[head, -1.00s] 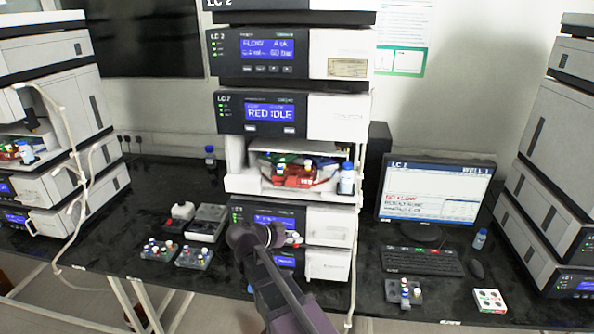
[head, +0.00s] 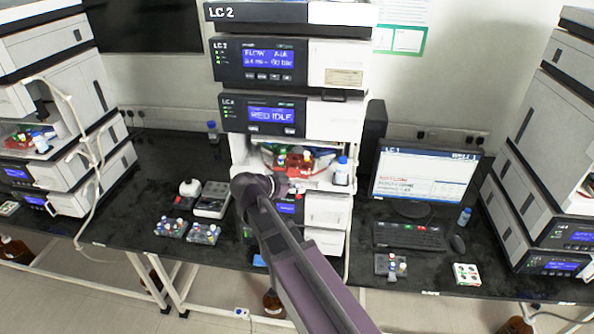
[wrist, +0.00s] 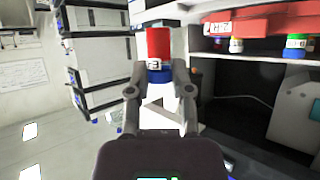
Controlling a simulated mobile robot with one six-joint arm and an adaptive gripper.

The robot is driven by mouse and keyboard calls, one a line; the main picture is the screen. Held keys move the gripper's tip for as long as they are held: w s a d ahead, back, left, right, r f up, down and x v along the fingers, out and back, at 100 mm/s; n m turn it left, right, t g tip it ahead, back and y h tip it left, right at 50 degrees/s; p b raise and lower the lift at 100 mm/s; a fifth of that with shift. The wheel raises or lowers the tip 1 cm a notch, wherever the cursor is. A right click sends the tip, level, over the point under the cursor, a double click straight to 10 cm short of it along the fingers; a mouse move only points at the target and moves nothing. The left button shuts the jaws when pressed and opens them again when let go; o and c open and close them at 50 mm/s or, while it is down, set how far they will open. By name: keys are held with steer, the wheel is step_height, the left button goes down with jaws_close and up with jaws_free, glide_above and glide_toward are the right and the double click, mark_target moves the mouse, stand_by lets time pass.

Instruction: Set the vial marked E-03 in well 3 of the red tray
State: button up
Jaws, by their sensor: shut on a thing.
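My gripper (wrist: 159,80) is shut on a vial (wrist: 158,45) with a red top and a blue band. Its white label shows a 3, but the rest is not clear. In the head view the arm's wrist hides most of the gripper, just below the open bay of the LC 2 stack. In the wrist view a red body, seemingly this tray (wrist: 262,22), is at upper right, apart from the held vial. Its well numbers are unreadable.
A blue-capped bottle (head: 342,172) stands at the bay's right edge. Grey vial racks (head: 203,234) stand on the bench at left, and another rack (head: 388,267) is at right by the keyboard (head: 408,236). The LC 2 screen (head: 272,119) reads RED IDLE.

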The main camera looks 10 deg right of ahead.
steer(key=shift+r+p, duration=0.6)
steer(key=shift+r, duration=0.45)
steer(key=shift+w+d, duration=0.1)
steer(key=shift+w, duration=0.15)
steer(key=shift+w+d+f+b, duration=0.1)
steer(key=shift+w+d, duration=0.6)
steer(key=shift+w, duration=1.45)
steer(key=shift+w+d+f+b, duration=0.15)
steer(key=shift+w+d, duration=0.55)
steer(key=shift+w, duration=1.4)
steer(key=shift+w+d+f+b, duration=0.1)
steer(key=shift+w+d, duration=0.6)
steer(key=shift+w, duration=1.45)
steer(key=shift+w+d, duration=0.15)
steer(key=shift+w, duration=0.3)
steer(key=shift+f+b, duration=1.05)
steer(key=o, duration=0.9)
